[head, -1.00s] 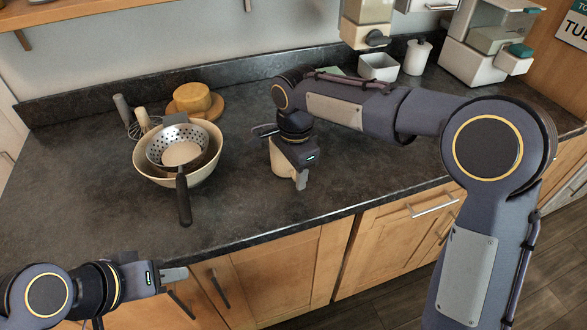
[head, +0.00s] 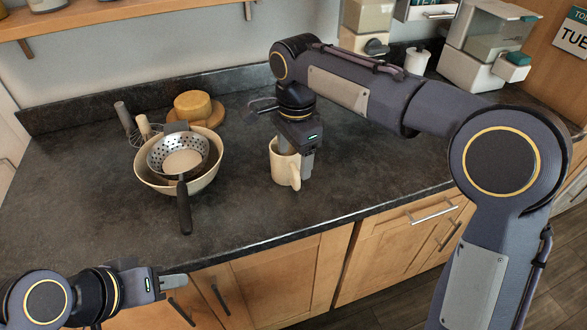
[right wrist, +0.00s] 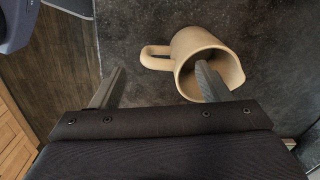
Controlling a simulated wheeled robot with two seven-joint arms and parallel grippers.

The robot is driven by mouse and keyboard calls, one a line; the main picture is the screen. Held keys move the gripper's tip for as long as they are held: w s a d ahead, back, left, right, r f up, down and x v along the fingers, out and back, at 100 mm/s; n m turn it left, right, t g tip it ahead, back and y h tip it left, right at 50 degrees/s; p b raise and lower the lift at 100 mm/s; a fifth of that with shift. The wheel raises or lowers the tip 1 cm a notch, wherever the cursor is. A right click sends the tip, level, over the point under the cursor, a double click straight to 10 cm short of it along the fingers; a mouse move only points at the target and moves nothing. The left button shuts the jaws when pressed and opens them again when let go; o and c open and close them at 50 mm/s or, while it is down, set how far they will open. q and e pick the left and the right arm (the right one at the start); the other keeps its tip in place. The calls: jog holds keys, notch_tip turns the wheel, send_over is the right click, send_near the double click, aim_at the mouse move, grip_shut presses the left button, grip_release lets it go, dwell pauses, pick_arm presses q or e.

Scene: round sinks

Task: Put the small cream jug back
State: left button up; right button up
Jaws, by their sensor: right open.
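The small cream jug (head: 283,166) stands upright on the dark counter, near its front edge, with its handle toward the front right. In the right wrist view the jug (right wrist: 186,48) shows its open mouth, with the handle to the left. My right gripper (head: 306,166) is open above and at the right side of the jug. In the right wrist view one finger of the right gripper (right wrist: 158,72) overlaps the jug's mouth and the other is beyond the handle; it holds nothing. My left gripper (head: 174,281) is low at the left, in front of the cabinets; its jaw opening cannot be made out.
Behind are a cheese wheel (head: 193,104) on a round board and a whisk. The counter between is clear.

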notch_tip(320, 180, up, 5)
jog(key=shift+f, duration=0.2)
jog(key=shift+s+d+r, duration=0.1)
jog(key=shift+d+r, duration=0.05)
jog(key=shift+d, duration=0.1)
jog(key=s+d+n+t+y, duration=0.1)
jog(key=s+d+n, duration=0.2)
jog(key=s+d, duration=0.35)
jog(key=s+d+n+t+y, duration=0.15)
jog(key=s+d, duration=0.25)
jog(key=d, duration=0.5)
jog(key=s+d+f+n+t, duration=0.1)
jog(key=s+f+n, duration=0.2)
jog(key=s, duration=0.4)
jog(key=s+d+f+n+t+p, duration=0.1)
jog(key=s+d+f+n+t, duration=0.1)
jog(key=s+f, duration=0.3)
jog(key=shift+s+f+n+y, duration=0.35)
jog(key=shift+s+n+y, duration=0.15)
jog(key=shift+s, duration=0.45)
